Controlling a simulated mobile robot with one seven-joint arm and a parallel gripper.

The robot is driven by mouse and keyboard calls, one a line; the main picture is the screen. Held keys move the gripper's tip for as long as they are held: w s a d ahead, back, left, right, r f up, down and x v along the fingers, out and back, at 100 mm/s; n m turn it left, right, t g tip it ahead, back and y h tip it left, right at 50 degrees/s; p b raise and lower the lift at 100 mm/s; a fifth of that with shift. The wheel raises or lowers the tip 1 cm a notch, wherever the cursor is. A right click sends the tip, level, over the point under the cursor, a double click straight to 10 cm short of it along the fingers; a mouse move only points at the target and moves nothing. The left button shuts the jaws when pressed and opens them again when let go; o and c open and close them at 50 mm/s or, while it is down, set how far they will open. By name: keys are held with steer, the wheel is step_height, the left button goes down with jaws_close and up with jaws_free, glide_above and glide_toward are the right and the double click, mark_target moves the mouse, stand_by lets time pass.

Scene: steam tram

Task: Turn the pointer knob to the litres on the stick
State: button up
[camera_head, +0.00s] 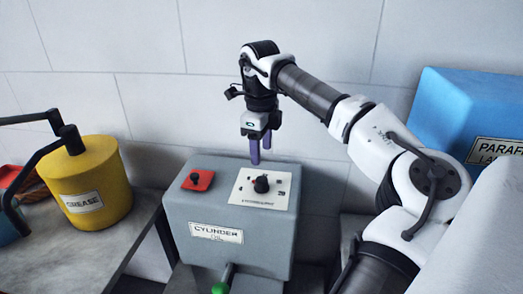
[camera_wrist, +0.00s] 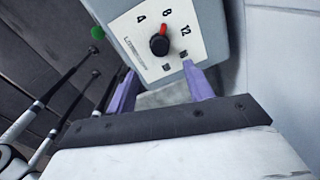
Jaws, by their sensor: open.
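The black pointer knob (camera_head: 261,184) sits on a white dial plate (camera_head: 246,201) on top of the grey cylinder-oil box (camera_head: 183,222). In the wrist view the knob (camera_wrist: 159,46) has a red pointer aimed at about 8, between printed marks 4 and 12. My gripper (camera_head: 260,152) hangs above the rear of the plate, fingers down, open and empty. In the wrist view its purple fingers are spread apart, with the knob beyond their tips and apart from them. I cannot make out a measuring stick or its reading.
A red plate with a black button (camera_head: 197,180) is left of the dial. A green-ended handle (camera_head: 221,286) projects at the box's front. A yellow grease drum (camera_head: 87,182) stands on the left bench. A blue paraffin box (camera_head: 465,105) is right. A tiled wall is close behind.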

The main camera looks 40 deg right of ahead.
step_height(320, 180, up, 4)
steer(key=shift+r+p, duration=0.25)
steer(key=shift+p, duration=0.9)
